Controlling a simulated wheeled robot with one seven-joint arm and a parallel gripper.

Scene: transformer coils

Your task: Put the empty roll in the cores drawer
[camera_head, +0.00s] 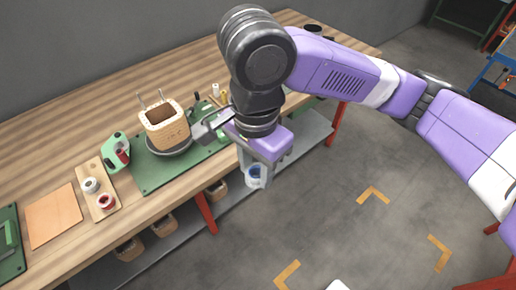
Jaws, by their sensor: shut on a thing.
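My gripper (256,166) hangs off the front edge of the workbench, pointing down over the floor and lower shelf. It is shut on a small pale roll with a blue inside (256,180); its fingers and the purple hand hide part of it. I take this to be the empty roll, but it is small here. Small wooden bins sit under the bench: one at the left (130,249), one in the middle (163,224) and one nearer my gripper (217,190). I cannot read any label and cannot tell which is the cores drawer.
On the bench (80,130), a wooden-looking coil block (165,127) stands on a dark round base over a green mat (153,180). A board (97,184) holds a white and a red spool. An orange sheet (54,214) lies left. Floor at right is open.

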